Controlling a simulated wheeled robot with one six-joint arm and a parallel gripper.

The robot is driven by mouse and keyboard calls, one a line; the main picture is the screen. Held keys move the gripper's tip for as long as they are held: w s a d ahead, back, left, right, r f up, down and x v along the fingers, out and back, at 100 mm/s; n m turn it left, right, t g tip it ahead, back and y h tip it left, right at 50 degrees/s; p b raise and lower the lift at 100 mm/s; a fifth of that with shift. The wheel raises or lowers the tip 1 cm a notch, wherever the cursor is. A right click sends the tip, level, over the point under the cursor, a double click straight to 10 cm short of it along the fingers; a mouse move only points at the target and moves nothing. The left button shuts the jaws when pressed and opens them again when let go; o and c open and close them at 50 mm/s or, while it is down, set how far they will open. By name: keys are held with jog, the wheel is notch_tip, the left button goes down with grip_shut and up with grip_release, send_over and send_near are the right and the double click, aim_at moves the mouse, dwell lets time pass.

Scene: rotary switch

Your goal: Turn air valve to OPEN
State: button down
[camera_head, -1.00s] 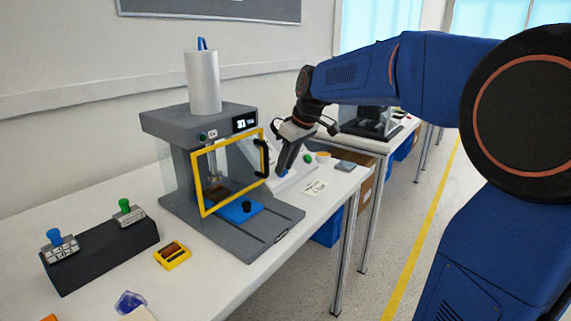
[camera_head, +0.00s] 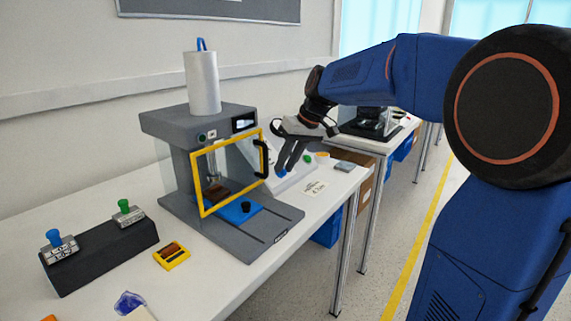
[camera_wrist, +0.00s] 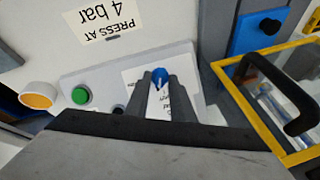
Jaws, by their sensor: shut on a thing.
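The air valve is a blue rotary knob (camera_wrist: 159,76) on a light grey sloped panel (camera_wrist: 190,62), with a printed label under it. In the wrist view my gripper (camera_wrist: 158,84) has its two grey fingers closed on the knob's sides. The knob's pointer and much of the label are hidden by the fingers, so I cannot read its setting. In the head view my gripper (camera_head: 285,170) reaches down to the panel, right of the press, with a bit of blue at the fingertips.
A press with a yellow-framed guard (camera_head: 234,172) and black handle stands close by. A "PRESS AT 4 bar" note (camera_wrist: 108,17) lies on the table.

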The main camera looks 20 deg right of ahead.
jog(key=m, duration=0.2)
jog(key=m+y, duration=0.1)
jog(key=m, duration=0.1)
jog(key=m+y, duration=0.1)
jog(key=m, duration=0.1)
jog(key=shift+s+d+f, duration=0.1)
jog(key=shift+d+f, duration=0.2)
jog(key=m+y, duration=0.1)
jog(key=m, duration=0.2)
jog(key=shift+d+f, duration=0.1)
jog(key=shift+f, duration=0.05)
jog(key=shift+s+f+m+t+y, duration=0.1)
jog(key=shift+m+t+y, duration=0.15)
jog(key=shift+m, duration=0.6)
jog(key=shift+s+m+t+y, duration=0.15)
jog(key=shift+m+t, duration=0.1)
jog(key=shift+m, duration=0.6)
jog(key=shift+w, duration=0.1)
jog(key=c, duration=1.9)
grip_release()
jog(key=shift+o, duration=0.5)
jog(key=shift+w, duration=0.1)
